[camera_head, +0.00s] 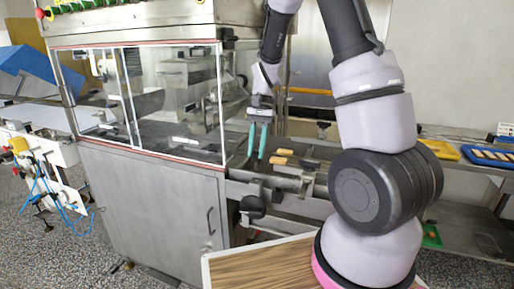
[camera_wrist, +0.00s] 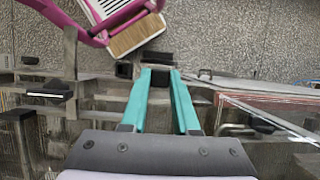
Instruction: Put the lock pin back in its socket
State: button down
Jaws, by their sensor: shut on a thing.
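My gripper (camera_head: 257,150) has two teal fingers and hangs pointing down beside the right end of the glazed machine. In the wrist view my gripper (camera_wrist: 161,78) is shut on a small dark piece (camera_wrist: 161,79) between its fingertips. The piece appears to be the lock pin; its lower part is hidden and its shape is hard to make out. I cannot pick out the socket with certainty in either view.
The steel machine cabinet (camera_head: 150,195) with clear panels stands left of my gripper. A black knob (camera_head: 253,206) sticks out below it. A metal conveyor (camera_head: 290,202) runs to the right, with several light-brown pieces near it. A yellow tray (camera_head: 440,150) lies at the right.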

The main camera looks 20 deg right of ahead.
jog(key=shift+f, duration=0.1)
jog(key=shift+f, duration=3.05)
jog(key=shift+f, duration=0.5)
jog(key=c, duration=0.6)
grip_release()
